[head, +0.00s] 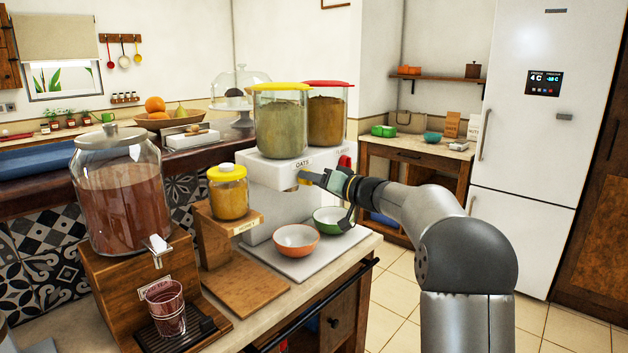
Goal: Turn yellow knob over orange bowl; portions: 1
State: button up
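A white dispenser (262,172) carries a yellow-lidded canister (282,125) of greenish-tan contents and a red-lidded canister (327,120) of brown contents. The yellow knob (303,177) is under the "OATS" label, mostly covered by my gripper (313,179). My fingertips are at the knob; whether they grip it is too small to tell. A red knob (345,162) shows behind my gripper. The orange bowl (296,240) stands on the pale tray below the yellow knob. I see no contents in it.
A yellow-lidded jar (228,194) stands on a wooden stand left of the dispenser. A large glass drink dispenser (120,200) and a glass (166,307) are farther left. A counter rail (315,305) runs along the front edge. A fridge (535,130) stands at right.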

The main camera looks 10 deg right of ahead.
jog(key=shift+f+m+b, duration=0.1)
jog(key=shift+m+b, duration=0.2)
jog(key=shift+b, duration=0.1)
jog(key=shift+s+m+t+h+b, duration=0.15)
jog(key=shift+m+t+b, duration=0.85)
jog(key=shift+m, duration=3.55)
jog(key=shift+w+m+h+b, duration=0.1)
jog(key=shift+m+h+b, duration=0.15)
jog(key=shift+m+b, duration=3)
jog(key=m+p, duration=0.2)
jog(key=shift+a+f+m+p, duration=0.1)
jog(key=shift+m+p, duration=0.2)
jog(key=shift+m, duration=0.1)
jog(key=o, duration=1)
